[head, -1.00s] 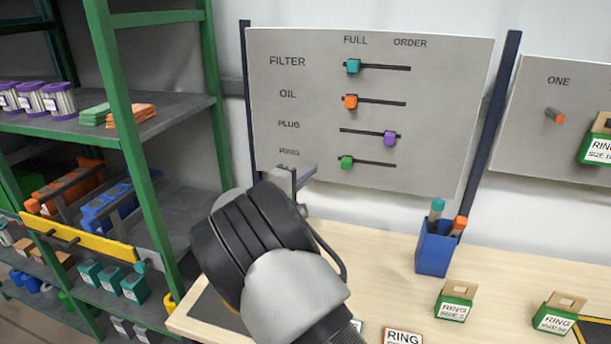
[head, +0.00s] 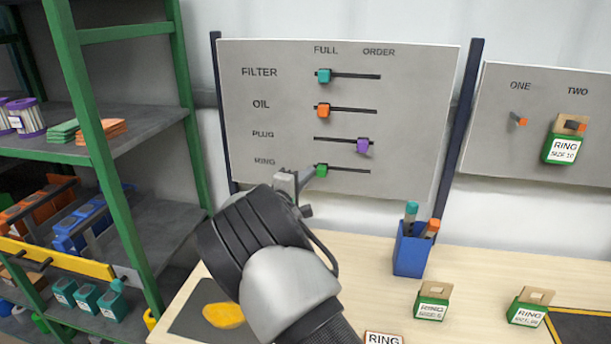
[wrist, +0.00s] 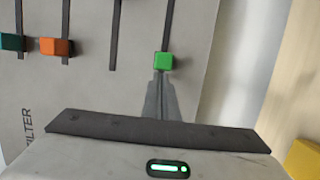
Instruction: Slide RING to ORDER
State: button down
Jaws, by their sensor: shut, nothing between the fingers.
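The RING slider is a green knob (head: 321,170) at the left, FULL end of its slot, the lowest on the grey board (head: 420,120). The ORDER label (head: 379,52) is above the right ends of the slots. My gripper (head: 309,179) is shut and empty, with its fingertips at the left side of the green knob. In the wrist view the shut fingers (wrist: 160,95) point at the green knob (wrist: 163,62), very close to it. I cannot tell whether they touch it.
The teal FILTER knob (head: 324,76) and orange OIL knob (head: 324,110) are at FULL; the purple PLUG knob (head: 363,146) is at ORDER. A blue pen cup (head: 410,255) stands on the wooden table (head: 380,300) below. A green-framed shelf (head: 100,150) is at left.

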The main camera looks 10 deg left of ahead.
jog(key=d+b, duration=1.1)
jog(key=shift+d, duration=0.35)
jog(key=s+a+b, duration=0.1)
jog(key=s+a, duration=0.6)
jog(key=s, duration=0.2)
jog(key=shift+s, duration=0.4)
